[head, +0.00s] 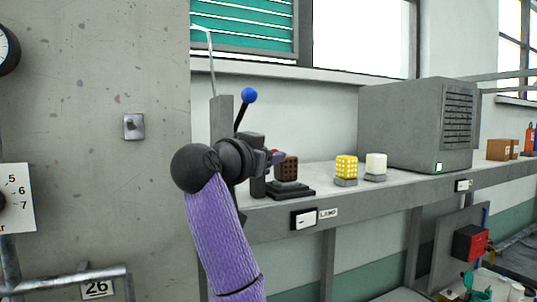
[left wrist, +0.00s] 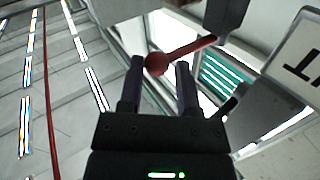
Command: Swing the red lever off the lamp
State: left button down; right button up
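The red lever (left wrist: 190,49) shows in the left wrist view as a red rod with a round red knob (left wrist: 155,64), running to a dark hub. My left gripper (left wrist: 158,62) is open, with the knob between or just beyond its fingertips; I see no firm contact. In the head view my left gripper (head: 277,157) is in front of the lever area, and only a speck of red shows there. A dark red-brown lamp (head: 288,170) stands on a black base just right of the gripper. My right gripper is in neither view.
A lever with a blue knob (head: 250,95) rises behind my left wrist. A yellow lamp (head: 346,167) and a white lamp (head: 376,164) stand further right on the grey shelf (head: 405,180). A concrete pillar (head: 100,100) fills the left.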

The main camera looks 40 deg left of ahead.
pick_arm(q)
jog(key=c, duration=0.5)
grip_release()
jog(key=shift+a+r, duration=0.15)
jog(key=shift+a, duration=0.05)
jog(key=shift+c, duration=0.2)
jog(key=o, duration=0.4)
jog(key=shift+w+a+f, duration=0.2)
jog(key=shift+w+a, duration=0.1)
jog(key=shift+w, duration=0.05)
jog(key=s+b, duration=0.1)
jog(key=s, duration=0.2)
jog(key=s+d+b, duration=0.1)
jog(key=s, duration=0.2)
jog(key=s+d+b, duration=0.1)
jog(key=s+b, duration=0.1)
jog(key=s, duration=0.2)
jog(key=shift+d, duration=0.15)
